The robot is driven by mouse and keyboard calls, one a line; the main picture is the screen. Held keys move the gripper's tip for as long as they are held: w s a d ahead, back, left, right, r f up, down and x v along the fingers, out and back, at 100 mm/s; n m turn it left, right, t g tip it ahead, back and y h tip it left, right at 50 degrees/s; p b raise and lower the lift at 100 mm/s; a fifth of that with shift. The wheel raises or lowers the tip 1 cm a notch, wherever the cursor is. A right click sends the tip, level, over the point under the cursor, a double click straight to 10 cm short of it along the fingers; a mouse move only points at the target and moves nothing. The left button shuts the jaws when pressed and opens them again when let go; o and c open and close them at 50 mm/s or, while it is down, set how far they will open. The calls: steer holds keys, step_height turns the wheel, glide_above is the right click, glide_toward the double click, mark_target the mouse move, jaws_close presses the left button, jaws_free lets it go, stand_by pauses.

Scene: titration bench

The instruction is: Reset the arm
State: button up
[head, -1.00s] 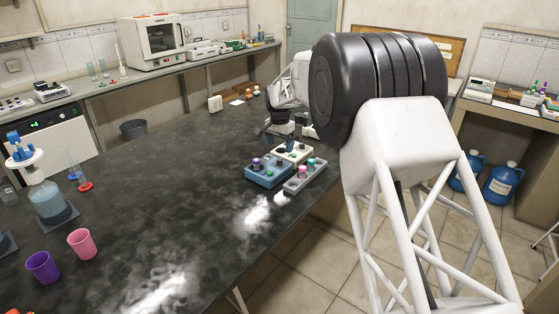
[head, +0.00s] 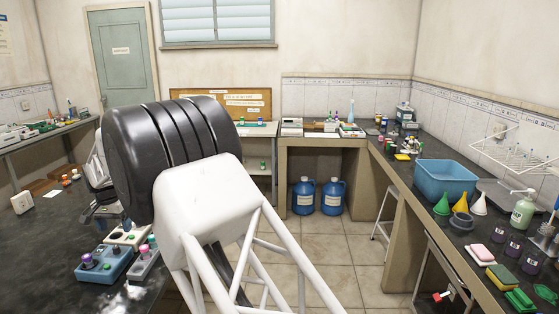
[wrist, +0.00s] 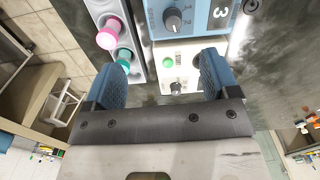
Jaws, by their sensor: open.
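My gripper (wrist: 168,82) is open, its two blue fingers apart with nothing between them in the wrist view. Beyond the fingers is a pale control box with a green button and a dark knob (wrist: 180,70).
Two blue jugs (head: 318,196) stand on the floor below the back counter. The right counter carries a blue basin (head: 446,178), funnels, bottles and sponges.

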steer(key=w+d+r, duration=0.1)
steer(key=d+r, duration=0.5)
steer(key=d, duration=0.6)
steer(key=d+r, duration=0.6)
steer(key=d, duration=0.7)
steer(key=s+d+r, duration=0.2)
steer(key=s+d, duration=0.1)
steer(key=d, duration=0.5)
steer(key=s+d+r+t, duration=0.1)
steer(key=s+d+r, duration=0.2)
steer(key=d, duration=0.5)
steer(key=s+d+r, duration=0.2)
steer(key=d, duration=0.6)
steer(key=s+d+t, duration=0.1)
steer(key=s+d, duration=1.5)
steer(key=d, duration=0.2)
steer(key=s+d+f, duration=0.3)
steer(key=s+d, duration=0.1)
steer(key=s, duration=0.4)
steer(key=s+d+f+m, duration=0.1)
steer(key=s+d+f, duration=0.2)
steer(key=s, duration=0.6)
steer(key=shift+s+d+f+t, duration=0.3)
steer(key=shift+d+f, duration=0.1)
steer(key=shift+d, duration=0.75)
